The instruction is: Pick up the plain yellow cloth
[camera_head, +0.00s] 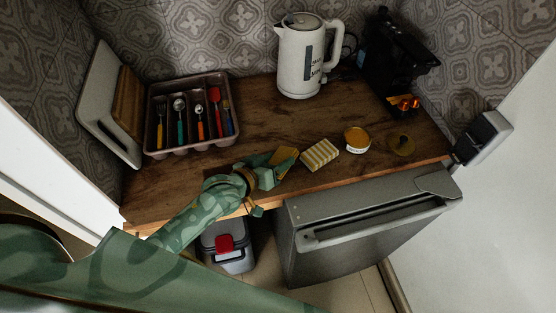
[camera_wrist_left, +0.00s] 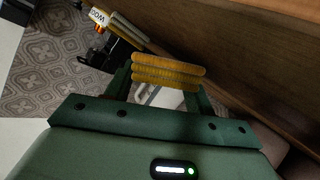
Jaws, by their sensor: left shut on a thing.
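The plain yellow cloth (camera_head: 286,154) is a small folded pad near the front edge of the counter in the head view, partly hidden by my gripper. My left gripper (camera_head: 281,167) is shut on it. In the left wrist view the yellow cloth (camera_wrist_left: 168,72) shows as stacked folded layers between the two green fingers. I cannot tell whether it still touches the counter. A yellow-and-white striped cloth (camera_head: 320,154) lies just right of it and also shows in the left wrist view (camera_wrist_left: 129,29). My right gripper is not in view.
A cutlery tray (camera_head: 187,150) with colourful utensils stands left on the wooden counter (camera_head: 262,112). A white kettle (camera_head: 300,62) and black coffee machine (camera_head: 392,60) stand behind.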

